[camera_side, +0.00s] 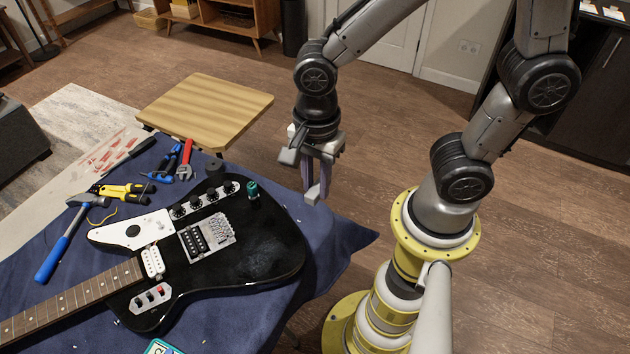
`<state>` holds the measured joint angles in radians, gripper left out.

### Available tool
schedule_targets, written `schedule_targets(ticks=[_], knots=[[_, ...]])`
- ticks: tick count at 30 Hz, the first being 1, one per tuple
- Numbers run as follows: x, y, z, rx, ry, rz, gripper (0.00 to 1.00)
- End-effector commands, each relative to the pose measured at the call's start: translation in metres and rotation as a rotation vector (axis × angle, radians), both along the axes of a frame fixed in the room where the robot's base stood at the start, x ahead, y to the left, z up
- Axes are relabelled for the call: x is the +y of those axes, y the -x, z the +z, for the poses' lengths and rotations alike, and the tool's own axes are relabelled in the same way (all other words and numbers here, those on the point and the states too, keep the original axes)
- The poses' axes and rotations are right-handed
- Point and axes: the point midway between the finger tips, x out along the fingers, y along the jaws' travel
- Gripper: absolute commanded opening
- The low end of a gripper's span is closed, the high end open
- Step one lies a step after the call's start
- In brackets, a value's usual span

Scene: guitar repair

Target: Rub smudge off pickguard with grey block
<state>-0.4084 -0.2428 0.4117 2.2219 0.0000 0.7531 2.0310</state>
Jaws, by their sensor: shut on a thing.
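A black electric guitar (262,262) lies on a dark blue cloth. Its white pickguard (110,235) is on the upper left of the body, with a dark round spot (133,231) on it that may be the smudge. My gripper (315,182) points down beyond the guitar's right end, over the cloth's edge, well apart from the pickguard. It is shut on a small light grey block (313,194), which hangs at the fingertips above the cloth's level. The fingers hide part of the block.
A wooden stool (205,108) stands behind. The space above the guitar is clear.

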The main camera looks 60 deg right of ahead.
Motion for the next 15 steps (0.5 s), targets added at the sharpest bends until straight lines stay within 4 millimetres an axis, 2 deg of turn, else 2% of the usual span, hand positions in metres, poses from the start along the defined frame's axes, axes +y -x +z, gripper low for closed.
schedule_targets(ticks=[5,9,15], knots=[[0.016,-0.038,0.028,-0.005,-0.003,-0.063,0.0],[0.036,-0.084,0.052,-0.003,-0.002,-0.125,0.0],[0.062,-0.146,0.073,-0.002,-0.001,-0.197,0.0]])
